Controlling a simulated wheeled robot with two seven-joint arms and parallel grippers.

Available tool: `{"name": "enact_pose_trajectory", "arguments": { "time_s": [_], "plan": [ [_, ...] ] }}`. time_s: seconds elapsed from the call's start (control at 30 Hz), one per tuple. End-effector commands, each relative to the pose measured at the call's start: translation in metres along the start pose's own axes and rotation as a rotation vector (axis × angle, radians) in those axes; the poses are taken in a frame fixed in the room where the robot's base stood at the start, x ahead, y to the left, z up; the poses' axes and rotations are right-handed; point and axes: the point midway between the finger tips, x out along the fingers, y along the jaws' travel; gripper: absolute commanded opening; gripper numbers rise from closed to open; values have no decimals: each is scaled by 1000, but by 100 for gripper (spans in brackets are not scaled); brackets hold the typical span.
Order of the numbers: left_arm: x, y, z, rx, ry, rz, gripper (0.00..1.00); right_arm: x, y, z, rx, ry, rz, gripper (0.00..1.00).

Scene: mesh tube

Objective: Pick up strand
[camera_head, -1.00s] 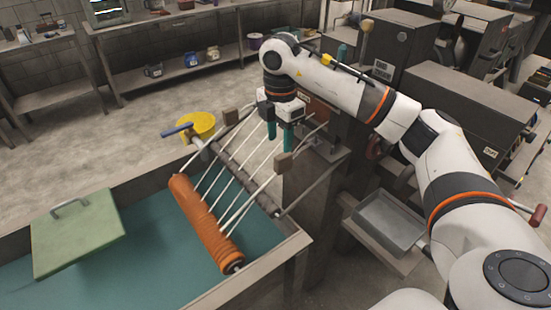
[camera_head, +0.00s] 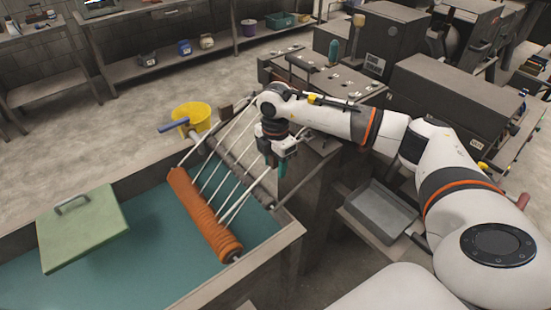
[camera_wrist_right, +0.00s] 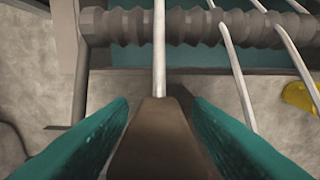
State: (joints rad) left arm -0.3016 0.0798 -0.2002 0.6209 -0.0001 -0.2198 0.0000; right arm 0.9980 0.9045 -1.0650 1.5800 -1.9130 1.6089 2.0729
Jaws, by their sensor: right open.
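Several thin white strands (camera_head: 211,172) run from the ribbed orange roller (camera_head: 205,215) over the tank toward the bar behind it. My right gripper (camera_head: 276,164), with teal fingers, is open at the upper end of the nearest strand (camera_head: 246,197). In the right wrist view a strand (camera_wrist_right: 159,50) runs straight between the spread fingers into a brown block (camera_wrist_right: 160,140). The block sits between the fingers, with gaps visible near the fingertips (camera_wrist_right: 160,106). More strands (camera_wrist_right: 238,75) pass to the right. My left gripper is not in view.
The tank (camera_head: 285,240) holds teal liquid, with a green handled panel (camera_head: 85,228) at its left. A grey tray (camera_head: 380,210) and dark machines (camera_head: 455,95) lie to the right.

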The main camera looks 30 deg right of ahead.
Motion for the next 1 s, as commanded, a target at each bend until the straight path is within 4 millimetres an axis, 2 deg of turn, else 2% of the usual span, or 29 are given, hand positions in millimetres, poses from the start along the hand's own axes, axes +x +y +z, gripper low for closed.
{"name": "enact_pose_trajectory", "arguments": {
  "time_s": [0.03, 0.3, 0.57, 0.73, 0.87, 1.0],
  "plan": [
    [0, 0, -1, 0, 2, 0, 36, 0, 0, 0, 0, 0, 0, 44],
    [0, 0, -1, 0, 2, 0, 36, -1, 0, 0, 0, -1, 0, 0],
    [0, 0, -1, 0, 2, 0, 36, -1, 0, 0, 0, -1, -1, 0],
    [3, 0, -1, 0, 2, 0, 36, -9, -1, 0, 0, -2, -3, 0],
    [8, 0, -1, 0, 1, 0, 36, -25, -1, 0, 0, -1, -6, 0],
    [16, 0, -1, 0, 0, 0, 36, -52, -2, 0, -1, -1, -7, 0]
  ]
}}
